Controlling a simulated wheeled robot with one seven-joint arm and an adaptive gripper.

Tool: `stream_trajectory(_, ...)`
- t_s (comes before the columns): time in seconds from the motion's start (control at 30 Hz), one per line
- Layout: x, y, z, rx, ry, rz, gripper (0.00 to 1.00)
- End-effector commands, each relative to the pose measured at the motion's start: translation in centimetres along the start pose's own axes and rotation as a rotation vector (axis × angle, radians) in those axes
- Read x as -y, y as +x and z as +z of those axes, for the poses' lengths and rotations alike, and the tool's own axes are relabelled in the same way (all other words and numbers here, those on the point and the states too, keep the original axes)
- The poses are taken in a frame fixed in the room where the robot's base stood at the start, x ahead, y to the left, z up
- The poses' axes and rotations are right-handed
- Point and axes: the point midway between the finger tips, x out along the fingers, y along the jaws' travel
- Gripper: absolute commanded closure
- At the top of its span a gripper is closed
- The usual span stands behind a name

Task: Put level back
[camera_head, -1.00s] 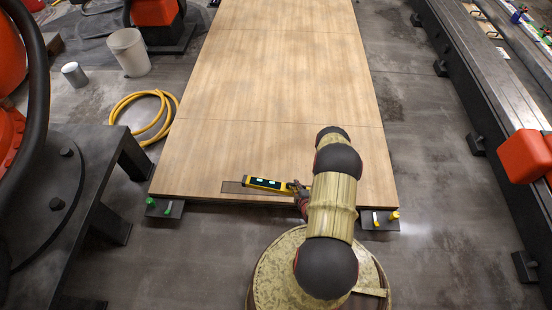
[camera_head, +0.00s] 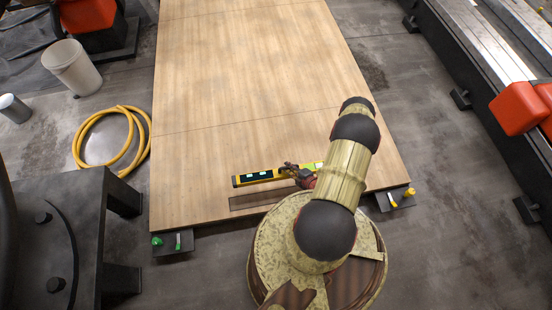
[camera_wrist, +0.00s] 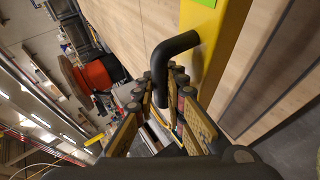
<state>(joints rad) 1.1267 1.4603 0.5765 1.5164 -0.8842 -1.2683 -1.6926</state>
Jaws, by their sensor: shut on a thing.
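The level (camera_head: 257,178) is a long yellow and black bar with pale vials. It is over the front part of the wooden platform, just behind a dark rectangular marked strip (camera_head: 255,200). My gripper (camera_head: 297,173) is shut on the level near its right half. In the wrist view, my gripper's fingers (camera_wrist: 168,95) close around a black bent handle (camera_wrist: 160,68) on the level's yellow body (camera_wrist: 238,55). My arm hides part of the level's right end. I cannot tell the exact gap between level and wood.
The wooden platform (camera_head: 245,80) is otherwise clear. Green and yellow clamps (camera_head: 158,241) (camera_head: 409,191) sit at its front corners. A yellow hose (camera_head: 82,137), a white bucket (camera_head: 72,66) and a dark metal stand (camera_head: 75,215) are on the left. A dark rail (camera_head: 480,95) runs on the right.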

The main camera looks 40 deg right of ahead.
Motion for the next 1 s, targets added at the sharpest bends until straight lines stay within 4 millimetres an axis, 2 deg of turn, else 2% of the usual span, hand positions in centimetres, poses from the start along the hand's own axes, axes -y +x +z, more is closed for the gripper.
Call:
stream_trajectory(0.47, -1.4, 9.5, 1.6, -0.004, -0.008, 0.004, 1.0)
stream_trajectory(0.63, -0.3, 12.7, 2.4, -0.003, -0.006, 0.003, 1.0)
stream_trajectory(0.8, 0.2, 14.8, 2.9, -0.002, -0.004, 0.004, 1.0)
stream_trajectory(1.0, 0.3, 15.6, 3.1, -0.001, -0.005, 0.004, 1.0)
